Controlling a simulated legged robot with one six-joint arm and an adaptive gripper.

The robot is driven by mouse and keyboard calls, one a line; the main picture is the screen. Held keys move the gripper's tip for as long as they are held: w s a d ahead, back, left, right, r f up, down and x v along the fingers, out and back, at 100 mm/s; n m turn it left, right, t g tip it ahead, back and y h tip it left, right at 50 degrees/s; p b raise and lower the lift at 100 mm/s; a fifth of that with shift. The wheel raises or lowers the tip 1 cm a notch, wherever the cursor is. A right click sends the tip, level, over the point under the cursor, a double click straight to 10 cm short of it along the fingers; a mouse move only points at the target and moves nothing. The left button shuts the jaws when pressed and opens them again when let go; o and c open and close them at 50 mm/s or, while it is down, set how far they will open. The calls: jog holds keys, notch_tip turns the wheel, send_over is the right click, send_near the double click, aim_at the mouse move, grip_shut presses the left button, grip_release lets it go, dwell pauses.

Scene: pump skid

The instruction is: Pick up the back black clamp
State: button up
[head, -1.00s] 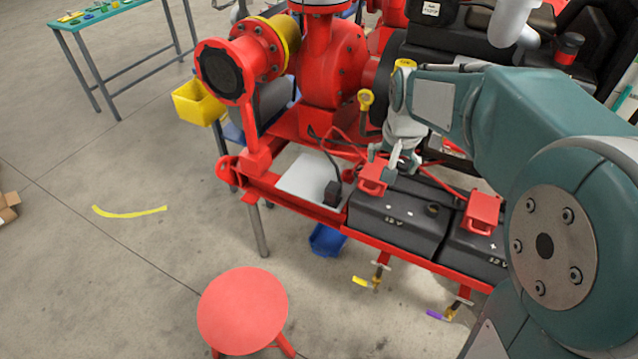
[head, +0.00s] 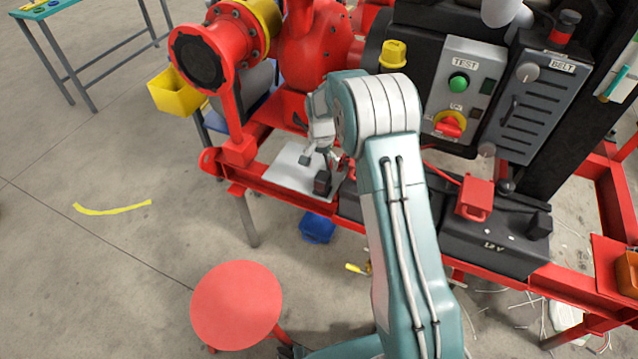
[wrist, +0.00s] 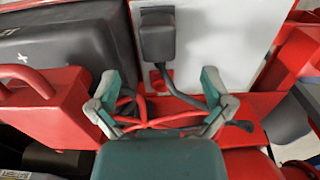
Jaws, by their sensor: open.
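A black clamp (head: 322,182) with a dark cable sits on the white plate (head: 282,176) at the left end of the skid. It also shows at the top of the wrist view (wrist: 158,36), beyond my fingertips and between their lines. I cannot tell whether it is the back one; no second black clamp is clear. My gripper (head: 320,156) is over the plate area, partly hidden by my wrist. In the wrist view my gripper (wrist: 160,80) has its fingers spread, with nothing held. Red and dark cables (wrist: 155,118) cross the space at the fingers.
A red clamp (head: 475,195) stands on the right 12 V battery (head: 500,235). The left battery is mostly behind my arm. A red pump (head: 318,50) rises behind the plate. A control box (head: 462,90) stands right of my wrist. Red frame rails (head: 270,187) edge the plate.

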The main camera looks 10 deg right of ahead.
aim_at(322, 184)
notch_tip(322, 184, down, 10)
jog(key=shift+d+f, duration=0.1)
jog(key=shift+d, duration=0.05)
jog(key=c, duration=1.3)
